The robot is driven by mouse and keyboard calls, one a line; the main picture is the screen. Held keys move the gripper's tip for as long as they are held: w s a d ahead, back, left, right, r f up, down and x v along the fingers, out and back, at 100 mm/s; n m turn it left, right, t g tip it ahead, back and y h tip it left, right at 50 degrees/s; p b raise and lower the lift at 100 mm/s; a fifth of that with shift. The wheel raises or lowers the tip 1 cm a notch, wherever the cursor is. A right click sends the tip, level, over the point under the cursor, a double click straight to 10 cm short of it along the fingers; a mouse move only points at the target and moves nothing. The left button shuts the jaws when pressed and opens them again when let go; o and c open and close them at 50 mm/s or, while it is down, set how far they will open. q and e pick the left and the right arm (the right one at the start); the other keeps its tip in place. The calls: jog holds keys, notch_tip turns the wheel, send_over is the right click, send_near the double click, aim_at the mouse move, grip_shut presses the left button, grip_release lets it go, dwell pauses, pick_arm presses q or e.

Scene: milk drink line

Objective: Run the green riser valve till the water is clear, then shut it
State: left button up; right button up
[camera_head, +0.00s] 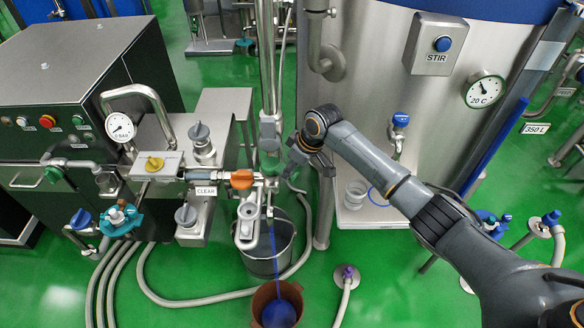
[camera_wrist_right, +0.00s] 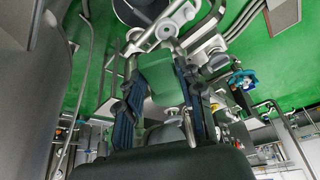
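The riser pipe (camera_head: 267,60) stands upright left of the tank. A green part (camera_head: 268,163), which looks like the riser valve, is low on it and partly hidden. My right gripper (camera_head: 288,168) is right beside it; contact cannot be told. In the right wrist view the fingers of my right gripper (camera_wrist_right: 162,108) stand apart, with a dull green shape (camera_wrist_right: 165,85) beyond or between them. A blue stream (camera_head: 274,248) falls from below the riser fittings into a brown pot (camera_head: 259,302) holding blue liquid. My left gripper is not in view.
A grey bucket (camera_head: 286,262) stands behind the brown pot. Hoses (camera_head: 160,294) cross the green floor. The steel tank (camera_head: 385,60) stands at right.

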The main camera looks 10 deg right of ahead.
jog(key=o, duration=0.3)
jog(key=v, duration=1.2)
